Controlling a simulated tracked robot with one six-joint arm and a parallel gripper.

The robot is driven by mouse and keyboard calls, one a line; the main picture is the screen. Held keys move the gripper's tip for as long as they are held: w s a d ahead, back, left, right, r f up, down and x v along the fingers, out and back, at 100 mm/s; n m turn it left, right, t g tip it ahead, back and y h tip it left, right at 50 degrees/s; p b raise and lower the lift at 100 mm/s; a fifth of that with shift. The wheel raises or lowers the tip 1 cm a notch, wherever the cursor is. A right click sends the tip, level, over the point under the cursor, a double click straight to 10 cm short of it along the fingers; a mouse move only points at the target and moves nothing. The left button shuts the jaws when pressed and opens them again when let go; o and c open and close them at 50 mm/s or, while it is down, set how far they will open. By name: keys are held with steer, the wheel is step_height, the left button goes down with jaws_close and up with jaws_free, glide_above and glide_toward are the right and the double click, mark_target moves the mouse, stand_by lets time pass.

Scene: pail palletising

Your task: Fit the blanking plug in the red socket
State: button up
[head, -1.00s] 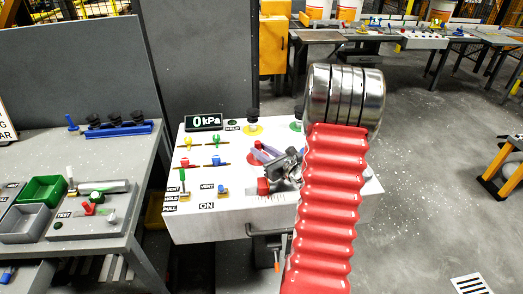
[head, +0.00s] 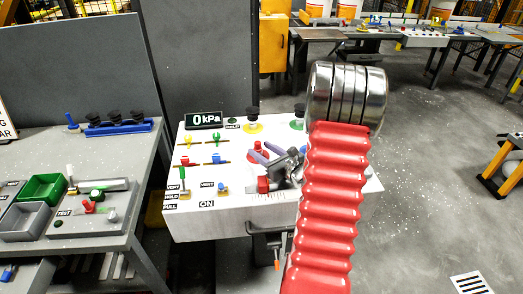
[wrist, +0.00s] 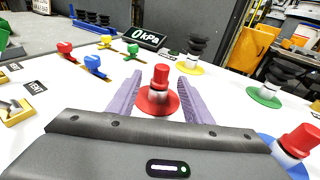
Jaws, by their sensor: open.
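A red socket disc (wrist: 157,104) lies on the white panel. A red-capped plug (wrist: 161,75) stands upright over it, with a pale collar between cap and disc. In the wrist view, my gripper (wrist: 158,84) is open, with one purple finger on each side of this plug and visible gaps between. In the head view my gripper (head: 271,153) is over the panel, and the red disc (head: 256,155) shows partly behind it. How deep the plug sits in the socket cannot be told.
A second red cap (wrist: 301,138) stands on a blue disc at right. Black bellows cups stand on the yellow (wrist: 190,68) and green (wrist: 264,97) discs. Small coloured valves (wrist: 95,64) are at left. A 0 kPa display (wrist: 149,38) is behind. A red knob (head: 263,185) is near the panel's front.

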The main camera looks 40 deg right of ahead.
steer(key=s, duration=0.4)
steer(key=s+r, duration=0.1)
steer(key=s, duration=0.3)
steer(key=s+a+r, duration=0.1)
steer(key=s, duration=0.3)
steer(key=shift+s, duration=0.2)
steer(key=shift+s+a, duration=0.1)
steer(key=shift+s, duration=0.1)
steer(key=shift+c, duration=1.2)
